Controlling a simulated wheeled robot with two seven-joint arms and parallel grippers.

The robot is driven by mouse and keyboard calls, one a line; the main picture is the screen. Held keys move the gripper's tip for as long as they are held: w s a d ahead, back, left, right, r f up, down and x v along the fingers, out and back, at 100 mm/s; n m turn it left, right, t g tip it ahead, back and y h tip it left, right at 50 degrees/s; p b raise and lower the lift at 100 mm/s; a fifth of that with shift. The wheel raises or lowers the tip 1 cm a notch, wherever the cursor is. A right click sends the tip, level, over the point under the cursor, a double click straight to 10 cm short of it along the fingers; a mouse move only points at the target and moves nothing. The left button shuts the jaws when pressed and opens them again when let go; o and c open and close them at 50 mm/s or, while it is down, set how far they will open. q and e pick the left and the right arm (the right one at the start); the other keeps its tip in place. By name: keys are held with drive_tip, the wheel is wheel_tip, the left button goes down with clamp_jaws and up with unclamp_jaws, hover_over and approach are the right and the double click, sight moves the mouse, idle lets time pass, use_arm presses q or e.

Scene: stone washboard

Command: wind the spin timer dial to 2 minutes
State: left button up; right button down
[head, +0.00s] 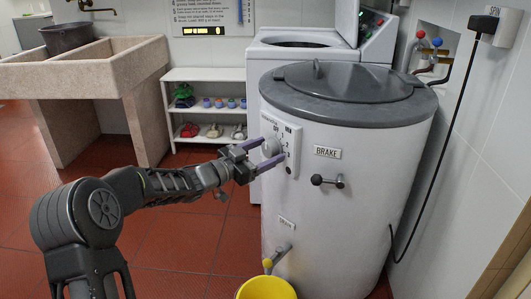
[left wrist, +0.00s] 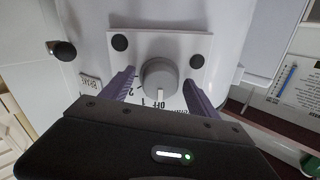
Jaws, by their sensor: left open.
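The spin timer dial (head: 271,147) is a round grey knob on a white plate (head: 291,165) on the front of the grey-lidded white spin tub (head: 345,240). In the left wrist view the dial (left wrist: 158,76) carries a pale pointer mark aimed toward the OFF label (left wrist: 157,106), which appears upside down; 1 and 2 are printed to its left. My left gripper (head: 273,149) is open, with its purple fingers one on each side of the dial. In the left wrist view a gap shows between each finger and the dial. My right gripper is not in view.
A brake lever (head: 327,181) sticks out right of the dial plate. A spout (head: 280,256) hangs above a yellow bucket (head: 266,289) at the tub's foot. A white shelf (head: 205,119), a stone sink (head: 85,70) and another machine (head: 300,45) stand behind. Red floor lies open at left.

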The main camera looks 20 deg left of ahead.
use_arm(q)
drive_tip(key=c, duration=1.4)
drive_tip(key=shift+o, duration=0.2)
